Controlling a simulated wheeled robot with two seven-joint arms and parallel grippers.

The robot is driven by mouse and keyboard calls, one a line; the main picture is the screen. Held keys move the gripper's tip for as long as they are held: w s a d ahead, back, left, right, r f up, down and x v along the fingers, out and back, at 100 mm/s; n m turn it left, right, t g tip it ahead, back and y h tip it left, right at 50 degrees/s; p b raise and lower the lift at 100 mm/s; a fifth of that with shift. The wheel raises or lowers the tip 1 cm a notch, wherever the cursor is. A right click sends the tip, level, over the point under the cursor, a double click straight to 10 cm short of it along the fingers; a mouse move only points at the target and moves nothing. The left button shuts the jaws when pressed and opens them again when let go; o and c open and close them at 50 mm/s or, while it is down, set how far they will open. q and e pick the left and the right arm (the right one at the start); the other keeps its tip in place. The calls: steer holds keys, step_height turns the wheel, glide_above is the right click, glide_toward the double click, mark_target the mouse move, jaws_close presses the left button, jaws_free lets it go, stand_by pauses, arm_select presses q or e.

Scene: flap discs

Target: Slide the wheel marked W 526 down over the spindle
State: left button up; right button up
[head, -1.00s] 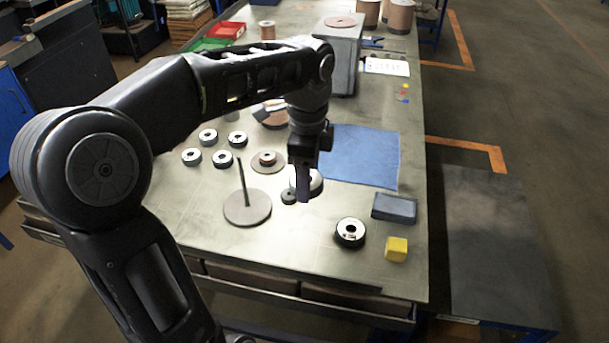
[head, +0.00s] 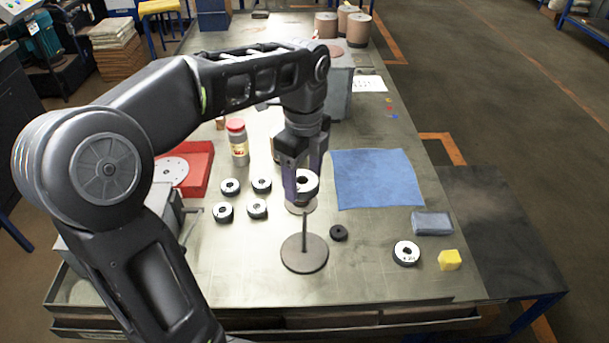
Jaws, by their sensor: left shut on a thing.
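My left gripper (head: 304,192) is shut on a wheel (head: 307,182) with a white top face and dark rim. It holds the wheel above the table; its marking cannot be read. The spindle (head: 305,233) is a thin dark upright rod on a round grey base (head: 304,256), nearer the front edge than the gripper. In the picture the wheel is just above the rod's tip, and I cannot tell whether they are lined up. The rod looks bare. Part of the wheel is hidden by the fingers. My right gripper is not in view.
Several similar wheels (head: 257,208) stand left of the spindle; another wheel (head: 406,252) lies to the right. A small black ring (head: 339,233) lies close to the base. A blue cloth (head: 376,179), grey block (head: 432,223), yellow block (head: 449,260), red tray (head: 200,160) and jar (head: 238,142) surround this area.

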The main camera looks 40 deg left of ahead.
mark_target(306, 196)
arm_select(q)
steer(key=shift+w+d, duration=0.3)
steer(key=shift+d, duration=0.1)
steer(key=shift+s+a+f+b, duration=0.1)
steer(key=shift+f+b, duration=0.35)
steer(key=shift+f, duration=0.15)
steer(key=shift+f+b, duration=1.65)
steer(key=shift+f, duration=0.5)
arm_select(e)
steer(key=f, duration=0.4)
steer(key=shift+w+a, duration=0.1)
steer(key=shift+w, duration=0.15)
arm_select(q)
steer(key=shift+f+b, duration=0.9)
steer(key=shift+f, duration=0.5)
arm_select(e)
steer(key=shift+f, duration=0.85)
arm_select(q)
steer(key=shift+f, duration=0.1)
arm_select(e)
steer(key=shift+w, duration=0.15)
arm_select(q)
steer(key=shift+f+b, duration=3.4)
steer(key=shift+f, duration=1.45)
steer(key=o, duration=1.7)
steer(key=shift+c, duration=0.2)
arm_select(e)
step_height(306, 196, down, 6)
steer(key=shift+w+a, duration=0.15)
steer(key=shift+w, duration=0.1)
